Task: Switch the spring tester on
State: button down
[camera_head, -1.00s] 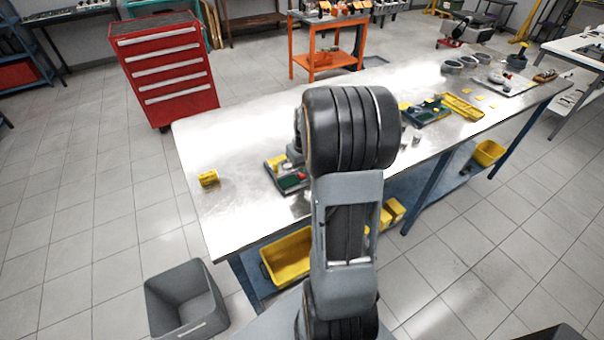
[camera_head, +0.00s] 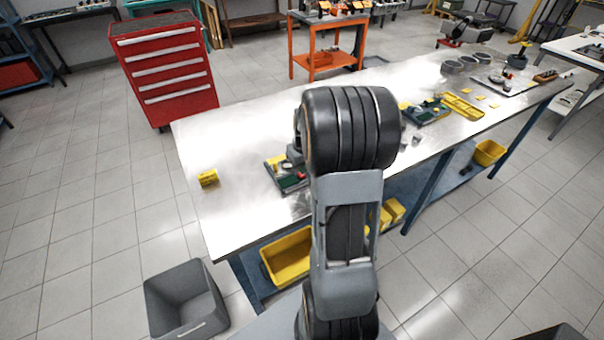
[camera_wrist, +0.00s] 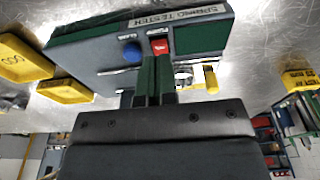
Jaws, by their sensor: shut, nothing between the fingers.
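The spring tester (camera_wrist: 195,45) fills the upper part of the wrist view, a grey body with green parts and a "SPRING TESTER" label. Its red switch (camera_wrist: 159,46) sits on the near face, beside a round blue button (camera_wrist: 132,51). My gripper (camera_wrist: 153,62) is shut and empty, its dark green fingers side by side, with the tips just below the red switch in the picture. I cannot tell whether they touch it. In the head view a green and grey device (camera_head: 291,182) shows partly behind my arm, which hides my gripper there.
Yellow trays (camera_wrist: 66,91) lie left of the tester in the wrist view, and a yellow box (camera_wrist: 297,80) lies right. In the head view the metal bench (camera_head: 235,145) has bare room around a small yellow block (camera_head: 208,178). Other green devices (camera_head: 428,112) stand further right.

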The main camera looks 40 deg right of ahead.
jog(key=shift+f+b, duration=0.9)
jog(key=shift+f, duration=0.25)
dwell(0.4)
jog(key=shift+r, duration=0.1)
jog(key=shift+r+p, duration=2.6)
jog(key=shift+r, duration=0.9)
jog(key=shift+f, duration=0.1)
